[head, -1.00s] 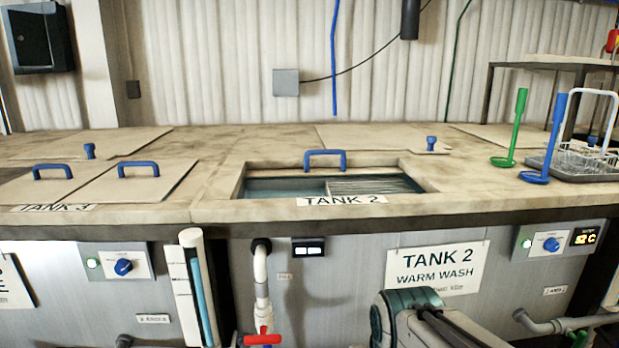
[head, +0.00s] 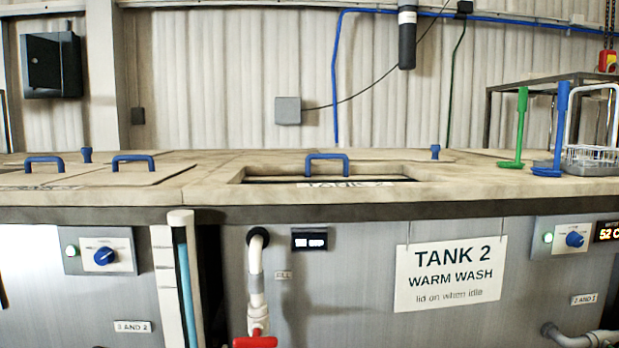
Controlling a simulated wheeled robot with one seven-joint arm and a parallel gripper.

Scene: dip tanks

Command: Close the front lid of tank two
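Tank two (head: 370,215) is in the middle of the head view, with a "TANK 2 WARM WASH" sign (head: 447,275) on its front. Its front opening shows as a narrow dark gap in the pale top, so it is uncovered. A blue bridge handle (head: 327,160) stands upright at the back edge of the opening. The front lid seems to be pushed back there, but its panel is seen nearly edge-on and I cannot make out its outline. My gripper is not in view.
Closed pale lids with blue handles (head: 133,162) lie to the left. At the right stand a green upright tool (head: 519,130), a blue one (head: 559,130) and a wire basket (head: 592,157). A pipe with a red valve handle (head: 255,342) runs down the tank front.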

